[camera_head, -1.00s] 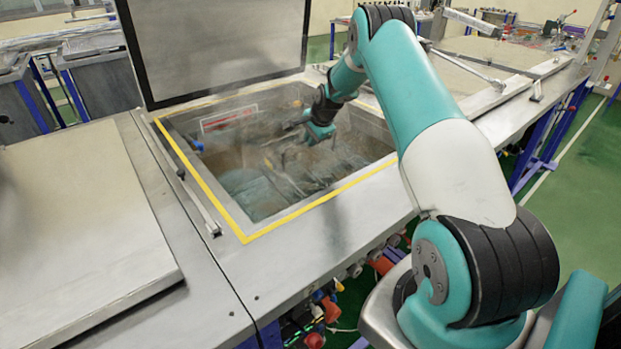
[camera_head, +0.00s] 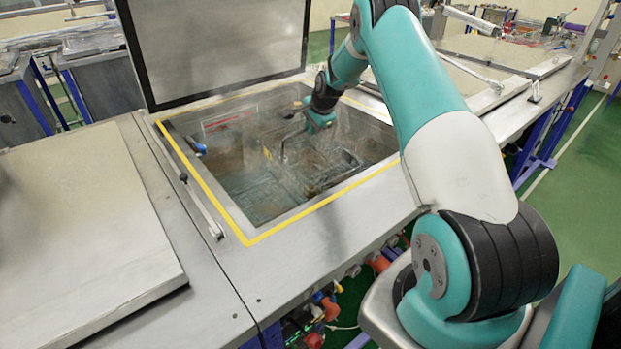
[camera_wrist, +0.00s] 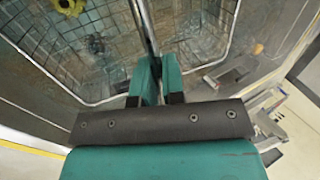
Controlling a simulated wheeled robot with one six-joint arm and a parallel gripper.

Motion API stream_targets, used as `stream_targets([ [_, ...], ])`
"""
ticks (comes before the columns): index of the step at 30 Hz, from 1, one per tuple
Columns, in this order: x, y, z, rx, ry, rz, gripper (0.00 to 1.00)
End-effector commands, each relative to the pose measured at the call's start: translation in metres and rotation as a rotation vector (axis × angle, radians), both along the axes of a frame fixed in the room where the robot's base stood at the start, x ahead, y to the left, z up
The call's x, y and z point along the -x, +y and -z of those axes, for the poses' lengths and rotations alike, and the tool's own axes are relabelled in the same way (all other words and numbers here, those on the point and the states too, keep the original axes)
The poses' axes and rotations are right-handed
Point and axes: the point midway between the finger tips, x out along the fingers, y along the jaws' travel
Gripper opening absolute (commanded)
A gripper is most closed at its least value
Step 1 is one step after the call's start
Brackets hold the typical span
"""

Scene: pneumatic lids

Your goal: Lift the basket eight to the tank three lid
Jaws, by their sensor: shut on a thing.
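The wire-mesh basket (camera_head: 335,168) is inside the open tank, whose rim is edged by a yellow line (camera_head: 205,190). In the wrist view its mesh and rim (camera_wrist: 62,90) fill the upper part. My gripper (camera_head: 309,124) is over the tank opening. In the wrist view my gripper (camera_wrist: 149,82) is shut on the basket's thin metal handle (camera_wrist: 143,28). The tank's grey lid (camera_head: 215,45) stands open at the back. No number is readable on the basket or lid.
A closed flat lid (camera_head: 85,220) lies on the bench to the left. More lids (camera_head: 490,55) lie to the right. A blue fitting (camera_head: 197,146) sits on the tank's left inner wall. A yellow object (camera_wrist: 68,6) shows in the wrist view.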

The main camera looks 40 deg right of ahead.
Motion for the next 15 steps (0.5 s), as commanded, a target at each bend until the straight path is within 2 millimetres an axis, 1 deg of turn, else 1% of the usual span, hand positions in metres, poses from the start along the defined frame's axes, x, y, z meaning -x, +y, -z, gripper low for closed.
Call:
stream_targets([
  [1, -0.002, -0.001, -0.011, 0.003, -0.007, 0.0, 0.0],
  [15, -0.002, -0.001, -0.052, 0.003, -0.007, 0.0, 0.0],
])
